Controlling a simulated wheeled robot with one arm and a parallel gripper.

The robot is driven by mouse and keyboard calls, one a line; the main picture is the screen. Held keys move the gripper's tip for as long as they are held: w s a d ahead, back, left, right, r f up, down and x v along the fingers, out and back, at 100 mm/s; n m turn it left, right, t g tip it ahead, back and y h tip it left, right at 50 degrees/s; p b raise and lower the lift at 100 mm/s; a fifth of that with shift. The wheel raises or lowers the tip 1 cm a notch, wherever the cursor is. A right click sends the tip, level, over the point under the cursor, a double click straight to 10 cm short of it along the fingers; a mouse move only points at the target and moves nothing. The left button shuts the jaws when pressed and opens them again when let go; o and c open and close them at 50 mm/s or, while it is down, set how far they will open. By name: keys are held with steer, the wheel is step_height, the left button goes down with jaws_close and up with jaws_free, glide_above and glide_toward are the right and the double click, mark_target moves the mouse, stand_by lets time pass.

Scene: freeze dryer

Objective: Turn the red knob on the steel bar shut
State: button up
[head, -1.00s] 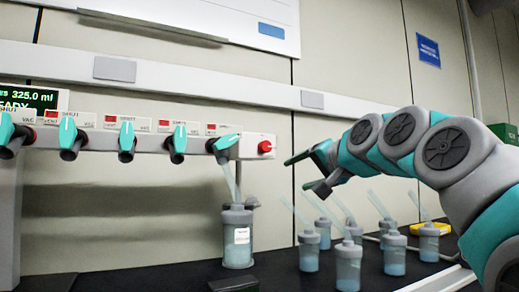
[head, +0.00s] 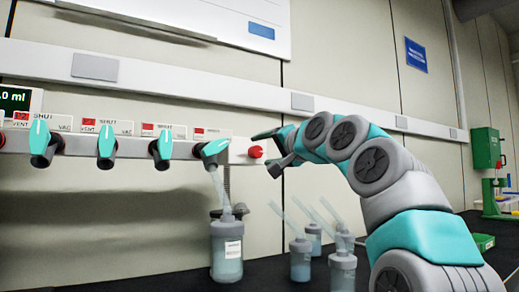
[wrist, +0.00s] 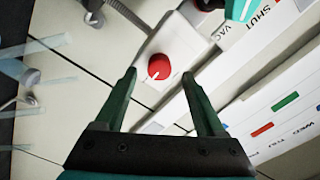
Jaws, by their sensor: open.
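The red knob (head: 255,152) sits on a pale end block (head: 239,150) at the right end of the steel bar (head: 132,146). In the wrist view the red knob (wrist: 159,67) shows a small white pointer line toward its lower left. My gripper (head: 265,150) is just right of the knob in the head view. In the wrist view my gripper (wrist: 163,75) is open, with one finger on each side of the knob's position. The knob lies between the fingertips in the picture, slightly beyond them, and nothing is held. Contact is not visible.
Teal valve handles (head: 106,147) line the bar, with SHUT, VENT and VAC labels. Several bottles with straws (head: 300,258) stand on the dark bench at right. A green box (head: 486,147) is on the far wall.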

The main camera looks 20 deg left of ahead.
mark_target(256, 152)
steer(key=shift+p+x, duration=0.55)
steer(key=shift+x, duration=0.9)
steer(key=shift+f, duration=0.1)
steer(key=shift+c, duration=0.4)
jaws_close()
